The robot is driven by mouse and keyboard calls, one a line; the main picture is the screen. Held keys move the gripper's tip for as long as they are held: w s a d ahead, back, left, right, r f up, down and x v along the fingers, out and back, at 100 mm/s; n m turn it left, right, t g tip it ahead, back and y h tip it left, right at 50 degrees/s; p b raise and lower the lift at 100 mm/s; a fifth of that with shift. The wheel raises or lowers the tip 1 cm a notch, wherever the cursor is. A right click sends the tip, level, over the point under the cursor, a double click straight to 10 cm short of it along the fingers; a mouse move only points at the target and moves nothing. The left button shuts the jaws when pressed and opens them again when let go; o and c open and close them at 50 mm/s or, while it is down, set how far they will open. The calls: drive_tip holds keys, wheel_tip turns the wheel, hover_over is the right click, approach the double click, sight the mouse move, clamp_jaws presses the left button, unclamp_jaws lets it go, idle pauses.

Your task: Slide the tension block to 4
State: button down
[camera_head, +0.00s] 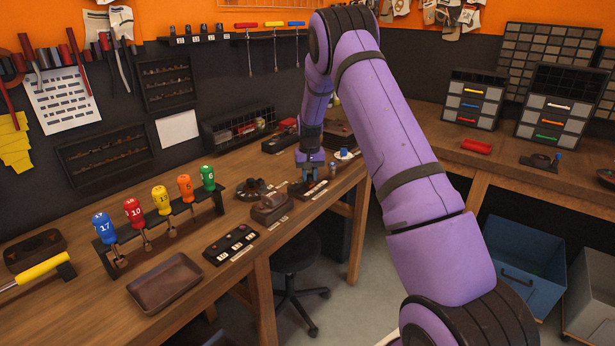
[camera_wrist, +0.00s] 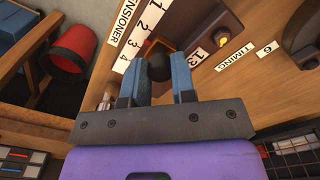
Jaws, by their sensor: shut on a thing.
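My gripper (camera_wrist: 158,70) points down at the tensioner fixture, its two blue fingers shut on a dark rounded knob, the tension block (camera_wrist: 157,66). The block sits at an orange-brown slot (camera_wrist: 172,42) beside a white strip (camera_wrist: 139,36) with the numbers 1 to 4 and the word TENSIONER. The block is level with the 3-to-4 end of the strip; the fingers hide its exact mark. In the head view my gripper (camera_head: 311,172) is low over the dark tensioner fixture (camera_head: 318,190) on the bench; the block is hidden there.
A yellow knob (camera_wrist: 223,41) and a TIMING label (camera_wrist: 234,56) lie to the right in the wrist view. In the head view, a brown box (camera_head: 270,208) and a dark labelled panel (camera_head: 231,244) stand left of my gripper.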

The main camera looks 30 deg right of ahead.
drive_tip(key=shift+w+d, duration=0.35)
drive_tip(key=shift+d, duration=0.5)
drive_tip(key=shift+w+d, duration=0.3)
drive_tip(key=shift+d, duration=0.55)
drive_tip(key=c, duration=0.9)
unclamp_jaws()
wheel_tip(320, 180, up, 11)
drive_tip(key=shift+f, duration=0.1)
